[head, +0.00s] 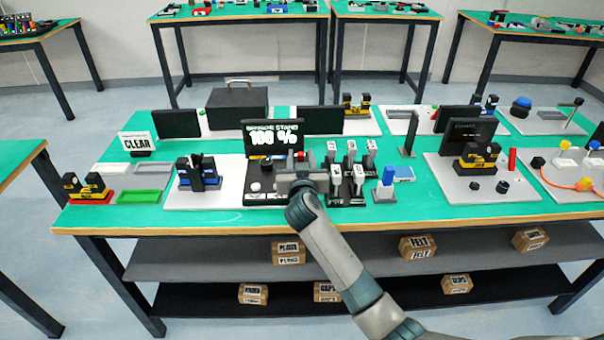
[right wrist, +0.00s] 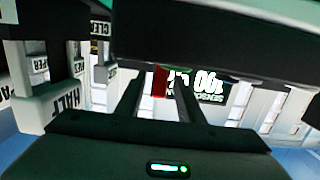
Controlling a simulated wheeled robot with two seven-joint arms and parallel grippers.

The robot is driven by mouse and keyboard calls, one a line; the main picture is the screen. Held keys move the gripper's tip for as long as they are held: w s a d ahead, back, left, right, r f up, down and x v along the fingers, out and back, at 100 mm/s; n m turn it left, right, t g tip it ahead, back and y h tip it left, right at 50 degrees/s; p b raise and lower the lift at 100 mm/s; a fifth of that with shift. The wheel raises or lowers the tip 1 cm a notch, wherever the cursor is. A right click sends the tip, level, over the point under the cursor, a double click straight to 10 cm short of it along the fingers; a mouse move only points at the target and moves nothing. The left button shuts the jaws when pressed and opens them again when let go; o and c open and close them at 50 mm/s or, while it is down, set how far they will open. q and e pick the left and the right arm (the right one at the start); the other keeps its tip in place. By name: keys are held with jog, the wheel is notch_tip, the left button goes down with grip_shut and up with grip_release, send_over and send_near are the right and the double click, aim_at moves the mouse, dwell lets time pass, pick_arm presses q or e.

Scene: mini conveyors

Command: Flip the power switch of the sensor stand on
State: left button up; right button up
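The sensor stand (head: 258,190) is a dark plate at the middle of the green table, with a black screen (head: 262,139) at its back reading 100 %. My right gripper (head: 300,172) is low over the stand's right part, in front of the screen, and hides part of the plate. In the right wrist view the two fingers (right wrist: 160,88) stand apart. A small red piece (right wrist: 160,80) shows between their tips; contact cannot be told. The screen (right wrist: 210,85) is upside down behind them. The power switch and its position cannot be made out clearly. My left gripper is not in view.
White-labelled posts (head: 351,153) stand close right of my gripper; one reading HALF (right wrist: 66,100) is near in the right wrist view. A blue-and-black device (head: 198,173) is to the left. A blue-topped post (head: 387,178) is to the right. The table's front strip is clear.

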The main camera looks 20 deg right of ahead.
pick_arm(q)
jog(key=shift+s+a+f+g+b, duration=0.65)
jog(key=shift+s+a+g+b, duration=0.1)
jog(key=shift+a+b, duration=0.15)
pick_arm(e)
jog(key=v, duration=1.7)
jog(key=shift+s+f, duration=0.1)
